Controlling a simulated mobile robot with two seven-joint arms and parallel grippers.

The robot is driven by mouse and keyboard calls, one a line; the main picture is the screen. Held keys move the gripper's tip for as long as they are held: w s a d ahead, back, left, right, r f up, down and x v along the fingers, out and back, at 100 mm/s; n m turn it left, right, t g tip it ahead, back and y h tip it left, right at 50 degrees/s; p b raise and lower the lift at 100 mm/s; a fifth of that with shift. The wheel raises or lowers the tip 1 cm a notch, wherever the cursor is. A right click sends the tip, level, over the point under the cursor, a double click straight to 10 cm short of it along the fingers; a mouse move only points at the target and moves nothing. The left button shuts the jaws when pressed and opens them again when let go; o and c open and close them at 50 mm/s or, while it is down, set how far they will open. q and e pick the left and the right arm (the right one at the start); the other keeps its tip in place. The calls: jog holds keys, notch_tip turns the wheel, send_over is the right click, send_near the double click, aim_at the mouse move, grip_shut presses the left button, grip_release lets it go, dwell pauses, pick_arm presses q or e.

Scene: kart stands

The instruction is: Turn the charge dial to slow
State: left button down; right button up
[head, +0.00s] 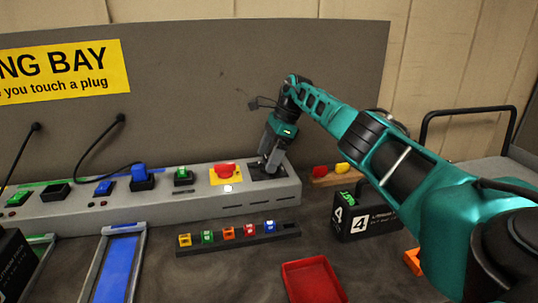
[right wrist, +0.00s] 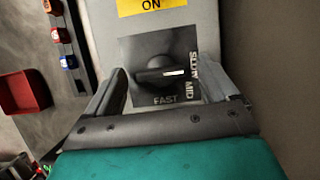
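The charge dial is a black knob (right wrist: 158,76) with a white pointer mark, on a dark square plate (right wrist: 134,50) lettered SLOW, MID and FAST. In the right wrist view the mark points right, toward the SLOW and MID lettering; I cannot tell which of the two it is set to. FAST is below the knob. My right gripper (right wrist: 160,74) is open, with one finger on each side of the knob and gaps visible. In the head view my right gripper (head: 269,158) reaches down to the dial plate, hiding the knob. My left gripper is not in view.
The grey console (head: 100,207) carries a red switch on a yellow plate (head: 226,174), left of the dial, and blue and green plugs. In front are a rack (head: 239,241) of coloured blocks, a red tray (head: 312,281) and a black battery box (head: 365,222). A grey panel stands behind.

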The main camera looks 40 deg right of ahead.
jog(key=shift+r, duration=0.1)
jog(key=p+v, duration=0.2)
jog(key=v, duration=1)
jog(key=shift+d+r, duration=0.15)
jog(key=shift+r, duration=0.15)
